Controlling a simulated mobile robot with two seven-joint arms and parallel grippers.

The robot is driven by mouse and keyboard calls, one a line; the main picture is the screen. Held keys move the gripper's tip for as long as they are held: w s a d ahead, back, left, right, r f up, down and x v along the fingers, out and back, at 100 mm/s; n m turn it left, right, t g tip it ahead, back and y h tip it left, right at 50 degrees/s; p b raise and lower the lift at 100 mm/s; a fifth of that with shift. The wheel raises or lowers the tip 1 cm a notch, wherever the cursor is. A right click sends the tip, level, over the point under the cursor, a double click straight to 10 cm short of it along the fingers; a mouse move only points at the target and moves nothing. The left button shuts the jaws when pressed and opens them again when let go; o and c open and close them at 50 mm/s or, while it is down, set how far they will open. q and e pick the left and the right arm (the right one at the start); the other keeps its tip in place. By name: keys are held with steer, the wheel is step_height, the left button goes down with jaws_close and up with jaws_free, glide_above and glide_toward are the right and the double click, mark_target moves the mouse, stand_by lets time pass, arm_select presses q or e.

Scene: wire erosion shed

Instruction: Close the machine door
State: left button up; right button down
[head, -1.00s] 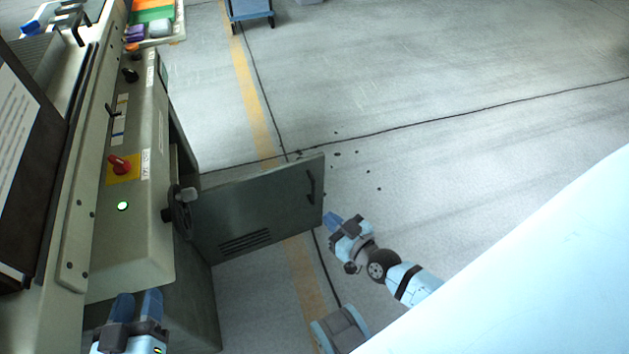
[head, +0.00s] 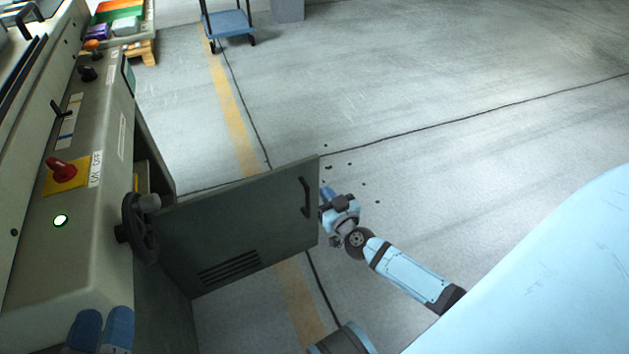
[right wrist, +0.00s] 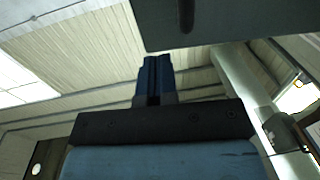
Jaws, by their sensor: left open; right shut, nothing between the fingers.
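The machine door (head: 235,228) is a dark grey-green panel with a dark bar handle near its free edge and slots low down. In the head view it stands swung open from the machine (head: 75,215), out over the floor. My right gripper (head: 325,192) is shut and empty, close by the door's free edge; I cannot tell whether it touches. In the right wrist view its blue fingers (right wrist: 153,78) are together, and a dark panel (right wrist: 215,22), likely the door, shows above right. My left gripper (head: 100,328) is open at the machine's near lower front, partly cut off.
A handwheel (head: 138,228) sticks out by the door's hinge side. A blue cart (head: 228,24) stands far back.

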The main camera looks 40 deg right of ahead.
mark_target(310, 171)
steer(key=w, duration=0.2)
steer(key=w+b, duration=0.1)
steer(key=w, duration=0.3)
steer(key=shift+d+f+b, duration=0.1)
steer(key=shift+d+b, duration=0.3)
steer(key=shift+w, duration=0.4)
arm_select(q)
step_height(310, 171, down, 4)
steer(key=shift+d+r+g, duration=0.15)
steer(key=shift+g, duration=0.65)
arm_select(e)
steer(key=shift+w, duration=0.2)
